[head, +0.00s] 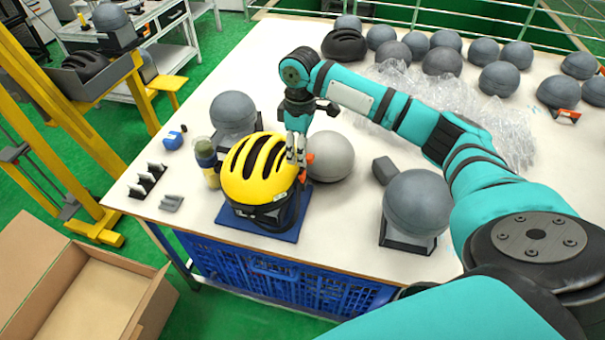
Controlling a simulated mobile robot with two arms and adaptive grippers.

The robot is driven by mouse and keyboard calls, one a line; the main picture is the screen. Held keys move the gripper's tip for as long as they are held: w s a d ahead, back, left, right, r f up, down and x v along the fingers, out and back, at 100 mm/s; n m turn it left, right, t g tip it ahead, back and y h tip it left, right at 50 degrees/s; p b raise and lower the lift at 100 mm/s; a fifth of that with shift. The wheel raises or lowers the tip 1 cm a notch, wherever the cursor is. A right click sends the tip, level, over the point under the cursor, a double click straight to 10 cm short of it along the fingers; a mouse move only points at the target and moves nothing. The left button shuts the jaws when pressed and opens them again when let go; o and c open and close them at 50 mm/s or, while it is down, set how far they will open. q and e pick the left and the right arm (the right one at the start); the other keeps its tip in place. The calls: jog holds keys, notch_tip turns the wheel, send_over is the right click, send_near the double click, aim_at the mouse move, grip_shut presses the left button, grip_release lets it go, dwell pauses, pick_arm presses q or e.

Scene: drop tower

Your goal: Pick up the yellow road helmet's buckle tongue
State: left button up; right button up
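The yellow road helmet (258,165) with black vents sits on a dark stand on a blue mat (237,222) at the table's front left. My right gripper (297,156) points down at the helmet's right side, its fingertips close to the shell. A small orange-red part (309,158) shows right beside the fingertips. I cannot tell whether it is the buckle tongue, or whether the fingers hold anything. The straps are mostly hidden. My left gripper is not in view.
A loose grey ball-like headform (330,156) lies just right of the gripper. Another headform (416,203) stands on a dark base further right. A grey headform (233,112) stands behind the helmet. Clear plastic wrap (440,95) and several headforms fill the back. An open cardboard box (90,290) is front left.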

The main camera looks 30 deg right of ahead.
aim_at(304, 173)
jog(key=shift+a+f, duration=0.1)
jog(key=shift+f, duration=0.7)
jog(key=f, duration=0.1)
jog(key=f+p, duration=0.1)
jog(key=f, duration=0.1)
jog(key=s+f+p, duration=0.1)
jog(key=shift+s+d+f, duration=0.1)
jog(key=shift+d+f, duration=0.25)
jog(key=shift+f, duration=0.35)
jog(key=shift+c, duration=0.4)
jog(key=c, duration=0.3)
